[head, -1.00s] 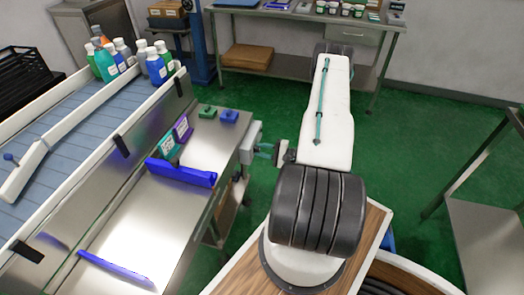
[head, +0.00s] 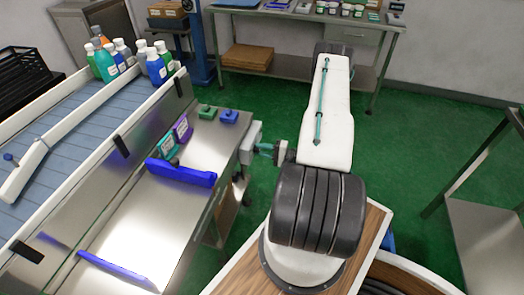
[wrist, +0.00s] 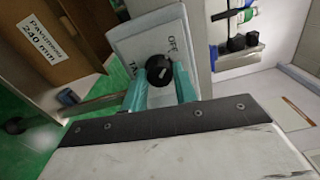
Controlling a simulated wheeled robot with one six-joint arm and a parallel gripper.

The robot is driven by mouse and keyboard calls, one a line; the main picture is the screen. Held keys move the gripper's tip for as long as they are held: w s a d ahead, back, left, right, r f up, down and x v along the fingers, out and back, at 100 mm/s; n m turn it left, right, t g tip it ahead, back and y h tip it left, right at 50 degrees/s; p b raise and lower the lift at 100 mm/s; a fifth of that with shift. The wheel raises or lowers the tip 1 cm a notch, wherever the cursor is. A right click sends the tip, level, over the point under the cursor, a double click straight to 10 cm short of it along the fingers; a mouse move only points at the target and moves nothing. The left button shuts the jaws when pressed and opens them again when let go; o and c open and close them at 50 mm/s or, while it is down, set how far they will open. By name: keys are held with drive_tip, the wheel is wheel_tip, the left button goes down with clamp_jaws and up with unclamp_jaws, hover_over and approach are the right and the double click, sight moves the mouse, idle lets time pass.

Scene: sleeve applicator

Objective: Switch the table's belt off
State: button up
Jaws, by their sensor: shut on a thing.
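A pale switch box (head: 249,142) sits on the right side of the steel table (head: 130,225). In the wrist view its light plate (wrist: 128,46) carries a round black knob (wrist: 159,67) with a short white mark. "OFF" is printed to the upper right of the knob; lettering at the left is partly hidden. My gripper (wrist: 161,80) has its teal fingers on both sides of the knob, shut on it. In the head view my gripper (head: 264,149) meets the box from the right, and the knob is hidden there.
A blue conveyor (head: 85,110) with several bottles (head: 104,66) runs at the left. A cardboard box (wrist: 65,42) shows in the wrist view.

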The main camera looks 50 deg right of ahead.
drive_tip(key=o, duration=1)
drive_tip(key=shift+c, duration=0.2)
drive_tip(key=shift+s, duration=0.1)
drive_tip(key=v, duration=0.7)
drive_tip(key=shift+s+d, duration=0.2)
drive_tip(key=shift+s, duration=0.1)
